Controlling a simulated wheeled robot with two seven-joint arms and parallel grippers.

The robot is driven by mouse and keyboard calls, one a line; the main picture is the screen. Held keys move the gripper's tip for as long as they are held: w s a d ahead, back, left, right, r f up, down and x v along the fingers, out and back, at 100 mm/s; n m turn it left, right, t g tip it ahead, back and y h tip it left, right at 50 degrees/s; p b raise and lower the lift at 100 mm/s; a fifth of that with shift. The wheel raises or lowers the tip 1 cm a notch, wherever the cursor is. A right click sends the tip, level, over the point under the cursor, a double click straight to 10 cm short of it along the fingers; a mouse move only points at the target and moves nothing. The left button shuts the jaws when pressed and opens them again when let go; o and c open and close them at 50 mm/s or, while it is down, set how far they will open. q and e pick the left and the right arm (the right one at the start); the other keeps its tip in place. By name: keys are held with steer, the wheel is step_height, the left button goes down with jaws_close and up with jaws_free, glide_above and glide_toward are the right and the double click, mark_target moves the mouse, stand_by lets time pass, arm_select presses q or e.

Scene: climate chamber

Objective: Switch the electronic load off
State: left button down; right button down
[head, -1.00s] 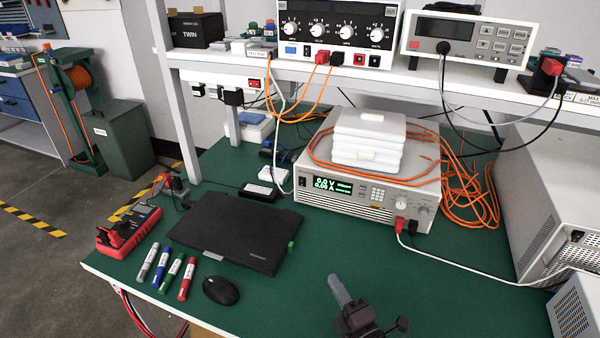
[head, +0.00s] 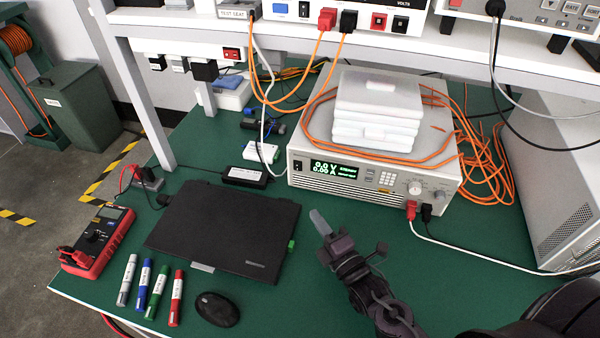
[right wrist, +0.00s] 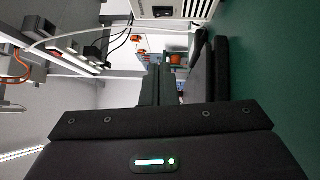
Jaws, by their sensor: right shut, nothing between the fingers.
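The electronic load (head: 372,182) is a light grey bench unit at the back of the green table. Its lit display (head: 334,170) reads 0.0 V and 0.00 A. A small dark switch (head: 297,165) sits at the left end of its front panel. A red and a black plug are in its lower right front. My right gripper (head: 319,222) is shut and empty, above the table in front of the load and apart from it. In the right wrist view, its dark fingers (right wrist: 160,85) show from behind. My left gripper is not in view.
White boxes (head: 376,105) and orange cables (head: 480,150) lie on the load. A closed black laptop (head: 222,230), mouse (head: 217,309), markers and red multimeter (head: 97,240) are at left. A shelf (head: 400,40) with instruments hangs above. A white cable runs right from the load.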

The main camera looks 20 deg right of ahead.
steer(key=p, duration=0.1)
glide_toward(297, 167)
steer(key=a, duration=0.1)
steer(key=w+a, duration=0.2)
steer(key=a, duration=0.1)
steer(key=shift+w+r, duration=0.15)
steer(key=shift+r, duration=0.25)
steer(key=shift+w+d+r+p, duration=0.1)
steer(key=shift+w+d+p, duration=0.3)
steer(key=shift+w, duration=0.55)
steer(key=shift+w+d+r+p, duration=0.15)
steer(key=shift+w+d, duration=0.45)
steer(key=shift+w, duration=0.4)
steer(key=shift+f, duration=0.1)
